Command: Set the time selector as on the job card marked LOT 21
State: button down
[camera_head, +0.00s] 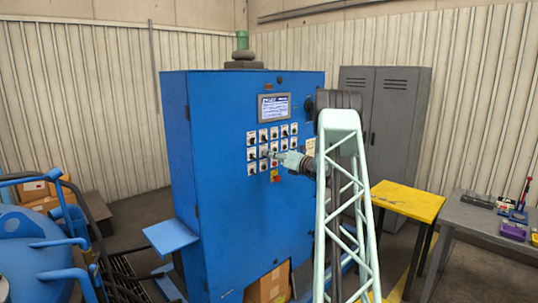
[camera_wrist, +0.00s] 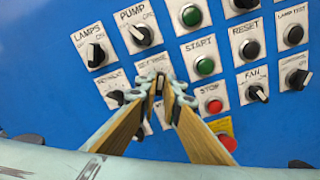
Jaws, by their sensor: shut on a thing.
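A blue control cabinet (camera_head: 240,200) carries rows of white-plated switches and buttons. My gripper (camera_head: 275,155) reaches its front from the right. In the wrist view my gripper (camera_wrist: 162,84) has its two fingers closed on a selector knob in the middle of the panel. The white plate (camera_wrist: 152,62) behind that knob shows, but its label is partly covered and too blurred to read surely. The knob itself is mostly hidden between the fingertips, so its setting cannot be told. A pale card (camera_head: 311,147) shows on the cabinet right of the switches; its writing is too small to read.
Close around the fingers are the PUMP switch (camera_wrist: 140,34), the green START button (camera_wrist: 205,66), the red STOP button (camera_wrist: 214,106) and the FAN switch (camera_wrist: 256,93). A lit screen (camera_head: 274,107) sits above the switches. A yellow table (camera_head: 408,200) stands right.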

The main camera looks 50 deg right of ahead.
dwell(0.3)
jog(key=c, duration=2.8)
grip_release()
jog(key=shift+s+a, duration=0.35)
jog(key=shift+s, duration=1.6)
jog(key=shift+s+a, duration=0.35)
jog(key=shift+s, duration=1.65)
jog(key=shift+s+a, duration=0.35)
jog(key=shift+s, duration=1.6)
